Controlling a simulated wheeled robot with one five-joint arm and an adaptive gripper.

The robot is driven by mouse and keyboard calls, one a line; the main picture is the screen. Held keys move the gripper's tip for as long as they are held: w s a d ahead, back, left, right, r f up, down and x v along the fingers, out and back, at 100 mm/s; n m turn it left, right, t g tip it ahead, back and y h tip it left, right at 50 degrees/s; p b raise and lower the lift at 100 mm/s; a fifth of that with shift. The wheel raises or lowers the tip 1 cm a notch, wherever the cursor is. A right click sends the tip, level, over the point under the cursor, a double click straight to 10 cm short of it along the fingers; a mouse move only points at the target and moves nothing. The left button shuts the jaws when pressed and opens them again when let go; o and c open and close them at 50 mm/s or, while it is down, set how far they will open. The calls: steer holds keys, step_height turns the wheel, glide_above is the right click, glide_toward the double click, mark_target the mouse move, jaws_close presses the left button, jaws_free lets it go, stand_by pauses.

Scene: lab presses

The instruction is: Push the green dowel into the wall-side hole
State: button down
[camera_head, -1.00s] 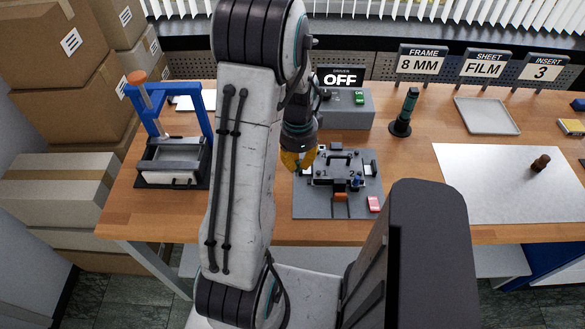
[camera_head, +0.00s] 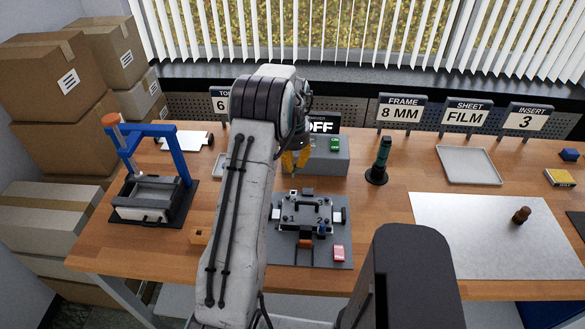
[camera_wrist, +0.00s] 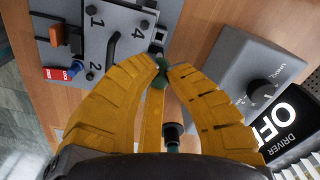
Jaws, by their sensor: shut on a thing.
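My gripper (camera_head: 291,168) has yellow fingers, hanging above the table between the numbered fixture and the grey driver box. In the wrist view its fingertips (camera_wrist: 161,68) are shut on the green dowel (camera_wrist: 158,82), a small green piece partly covered by the fingers. The grey fixture (camera_head: 285,250) bears numbers 1 and 2, a black handle and small blocks. Its plate also shows in the wrist view (camera_wrist: 118,30), with numbers 1, 2 and 4. A small grey block (camera_wrist: 157,46) at the plate's edge appears just beyond the fingertips. I cannot make out the wall-side hole.
The driver box (camera_head: 330,158) with its OFF sign stands behind the fixture. A dark green upright tool (camera_head: 380,160) stands to its right. A blue press (camera_head: 160,170) is at left. A white sheet (camera_head: 465,235) and a grey tray (camera_head: 469,166) lie at right.

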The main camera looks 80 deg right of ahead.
mark_target(293, 171)
steer(key=shift+f, duration=0.15)
stand_by(0.5)
steer(key=shift+f+b, duration=2.5)
steer(key=shift+f, duration=0.3)
steer(key=shift+f+b, duration=1.75)
steer(key=shift+f, duration=0.35)
stand_by(0.4)
steer(key=c, duration=1.2)
jaws_free()
steer(key=shift+r, duration=0.1)
steer(key=shift+c, duration=0.2)
step_height(293, 171, up, 12)
steer(key=shift+a, duration=0.15)
